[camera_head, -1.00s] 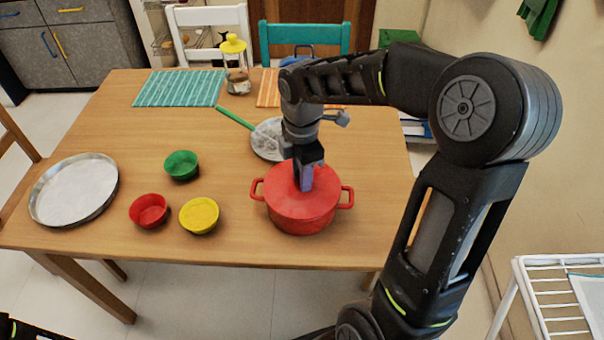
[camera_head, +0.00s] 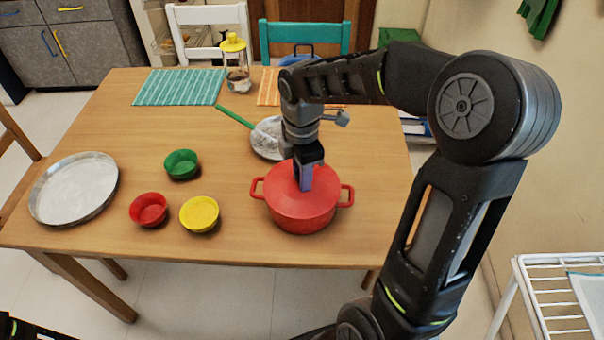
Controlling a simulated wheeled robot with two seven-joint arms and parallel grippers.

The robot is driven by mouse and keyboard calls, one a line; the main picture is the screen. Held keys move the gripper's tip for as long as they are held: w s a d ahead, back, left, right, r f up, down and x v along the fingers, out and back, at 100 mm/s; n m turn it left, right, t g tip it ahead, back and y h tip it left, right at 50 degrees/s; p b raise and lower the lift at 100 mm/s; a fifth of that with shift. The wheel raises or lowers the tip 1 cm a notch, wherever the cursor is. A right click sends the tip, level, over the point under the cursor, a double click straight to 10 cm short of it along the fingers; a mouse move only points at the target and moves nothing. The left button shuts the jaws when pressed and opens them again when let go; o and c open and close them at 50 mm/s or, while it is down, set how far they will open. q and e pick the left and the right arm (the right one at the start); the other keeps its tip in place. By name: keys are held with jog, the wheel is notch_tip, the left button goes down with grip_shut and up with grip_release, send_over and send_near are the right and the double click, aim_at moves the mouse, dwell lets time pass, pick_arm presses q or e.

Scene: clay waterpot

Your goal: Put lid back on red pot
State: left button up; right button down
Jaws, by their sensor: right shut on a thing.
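The red pot (camera_head: 302,218) stands on the wooden table near its front right, with a small handle on each side. The red lid (camera_head: 284,183) lies flat over the pot's mouth and looks level; I cannot tell if its rim is fully seated. My right gripper (camera_head: 304,184) points straight down over the lid's middle and is shut on the lid's knob, which the fingers hide. Of my left arm only a dark part shows at the bottom left corner; its gripper is out of the picture.
A green bowl (camera_head: 182,164), a red bowl (camera_head: 149,209) and a yellow bowl (camera_head: 199,214) stand left of the pot. A round metal tray (camera_head: 107,193) is at the far left. Bare table lies around the pot.

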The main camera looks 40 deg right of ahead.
dwell(0.3)
dwell(0.4)
jog(key=c, duration=1.1)
grip_release()
jog(key=shift+o, duration=0.8)
jog(key=o, duration=0.4)
jog(key=shift+c, duration=0.2)
jog(key=shift+r+p, duration=3.1)
jog(key=shift+r, duration=0.4)
jog(key=shift+c, duration=0.4)
